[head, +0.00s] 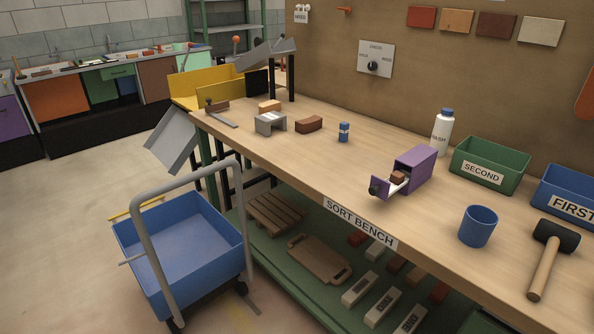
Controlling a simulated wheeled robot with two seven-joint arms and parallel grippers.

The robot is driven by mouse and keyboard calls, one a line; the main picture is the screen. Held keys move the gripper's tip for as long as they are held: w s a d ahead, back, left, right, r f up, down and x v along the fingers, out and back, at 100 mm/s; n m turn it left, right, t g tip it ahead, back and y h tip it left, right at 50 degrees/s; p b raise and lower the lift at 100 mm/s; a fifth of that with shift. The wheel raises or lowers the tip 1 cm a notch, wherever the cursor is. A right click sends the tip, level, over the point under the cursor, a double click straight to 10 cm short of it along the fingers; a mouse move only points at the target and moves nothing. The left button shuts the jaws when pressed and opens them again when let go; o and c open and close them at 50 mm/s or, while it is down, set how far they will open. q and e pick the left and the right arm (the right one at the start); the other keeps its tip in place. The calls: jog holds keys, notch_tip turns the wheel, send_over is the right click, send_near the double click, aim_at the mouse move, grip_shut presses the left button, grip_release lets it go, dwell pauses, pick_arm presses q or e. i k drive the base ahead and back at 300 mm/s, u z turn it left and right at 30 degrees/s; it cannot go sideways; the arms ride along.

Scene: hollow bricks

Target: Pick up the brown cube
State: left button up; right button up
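A small brown block (398,176), which looks like the brown cube, sits at the open front of a purple box (424,168) on the sort bench. A pale tray-like part with a dark round knob (375,186) sticks out of the box front, and the block seems to rest on or in it. The block's lower part is hidden. A longer reddish-brown brick (309,124) lies farther left on the bench. Neither of my grippers is in view.
The wooden bench (280,154) also holds a grey bridge-shaped block (270,123), a blue-capped white bottle (442,132), a green bin (490,165), a blue cup (478,226) and a mallet (552,258). A blue cart (182,250) stands at the bench's front left.

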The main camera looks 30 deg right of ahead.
aim_at(397, 177)
jog(key=u, duration=0.4)
jog(key=i, duration=1.1)
jog(key=z, duration=1.65)
